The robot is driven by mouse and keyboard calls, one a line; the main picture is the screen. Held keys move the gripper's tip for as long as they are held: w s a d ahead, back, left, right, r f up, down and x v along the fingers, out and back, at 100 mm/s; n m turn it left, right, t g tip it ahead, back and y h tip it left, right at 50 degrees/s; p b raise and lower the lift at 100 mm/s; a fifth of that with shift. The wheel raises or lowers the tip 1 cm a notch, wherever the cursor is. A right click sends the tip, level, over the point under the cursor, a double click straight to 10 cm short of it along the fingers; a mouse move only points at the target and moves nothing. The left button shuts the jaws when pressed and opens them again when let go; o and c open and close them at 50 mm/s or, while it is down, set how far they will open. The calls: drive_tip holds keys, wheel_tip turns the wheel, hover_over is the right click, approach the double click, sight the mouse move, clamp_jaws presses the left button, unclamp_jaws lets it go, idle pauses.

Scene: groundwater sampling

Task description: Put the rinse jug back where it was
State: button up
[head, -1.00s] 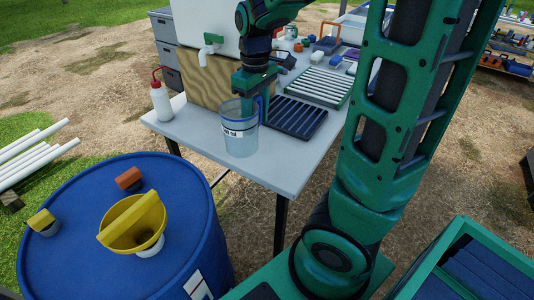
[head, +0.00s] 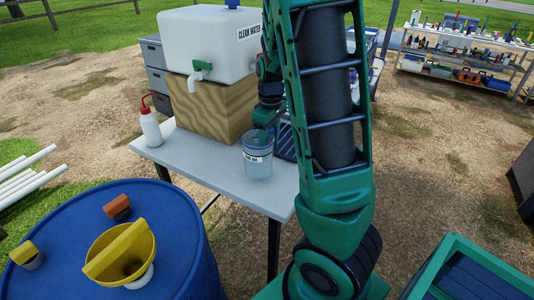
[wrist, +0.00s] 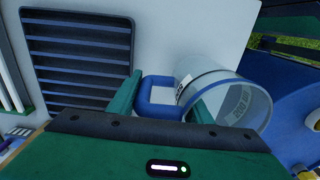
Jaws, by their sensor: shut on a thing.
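The rinse jug (head: 257,160) is a clear, blue-tinted jug with a white label, upright at the right front of the grey table (head: 200,160). I cannot tell whether its base touches the tabletop. In the wrist view the jug (wrist: 246,108) is at the right, its open mouth toward the camera. My gripper (wrist: 163,100) has its two green fingers on either side of the blue handle (wrist: 158,92), shut on it. In the head view my gripper (head: 264,134) is partly hidden behind the jug and my arm.
A white clean water tank (head: 210,45) stands on a wooden block (head: 205,105). A red-topped wash bottle (head: 150,125) stands at the table's left. A black slatted tray (wrist: 78,60) lies near the jug. A blue barrel (head: 185,235) with a yellow funnel (head: 118,255) stands in front.

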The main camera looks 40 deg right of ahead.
sight(270, 129)
drive_tip(key=shift+f, duration=1.55)
drive_tip(key=o, duration=1.5)
drive_tip(key=shift+f, duration=0.1)
drive_tip(key=shift+o, duration=0.2)
wheel_tip(270, 129, up, 11)
drive_tip(key=shift+w+r, duration=0.1)
drive_tip(key=shift+r, duration=0.45)
drive_tip(key=s+a+m, duration=0.3)
drive_tip(key=s+m, duration=0.2)
drive_tip(key=s, duration=0.6)
drive_tip(key=s+a+m, duration=0.4)
drive_tip(key=s+m, duration=0.1)
drive_tip(key=s, duration=0.7)
drive_tip(key=shift+f, duration=0.15)
